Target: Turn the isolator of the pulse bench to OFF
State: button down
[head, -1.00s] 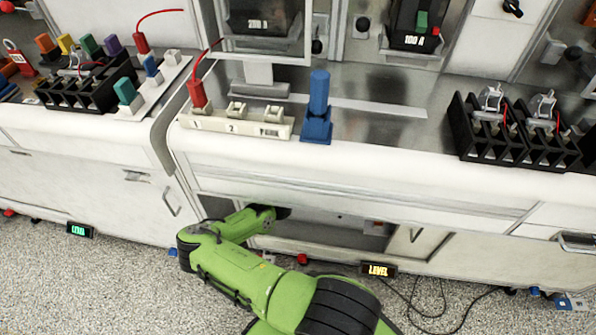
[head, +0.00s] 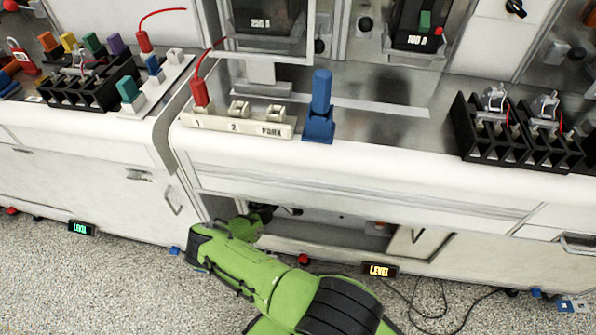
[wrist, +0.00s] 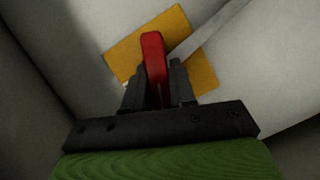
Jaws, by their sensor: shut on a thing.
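In the wrist view a red handle (wrist: 153,55) stands on a yellow plate (wrist: 121,62), which is fixed to a pale surface. I take this to be the isolator; no ON or OFF marking can be read. My gripper (wrist: 157,88) has one dark finger on each side of the handle and is shut on it. The handle points nearly straight up in the wrist view. In the head view my green arm reaches into the open bay under the bench (head: 330,222). The handle and the fingertips cannot be made out there.
The bench top above carries a blue upright plug (head: 320,105), a red plug with a lead (head: 199,92) and black terminal blocks (head: 490,140). Pale walls flank the handle closely.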

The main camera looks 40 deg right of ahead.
jog(key=shift+f+n+h, duration=0.2)
jog(key=shift+n+h, duration=0.6)
jog(key=shift+n, duration=0.9)
jog(key=c, duration=1)
grip_release()
jog(key=shift+w, duration=0.1)
jog(key=shift+a, duration=0.1)
jog(key=p+v, duration=0.3)
jog(key=v, duration=1.2)
jog(key=shift+a, duration=0.3)
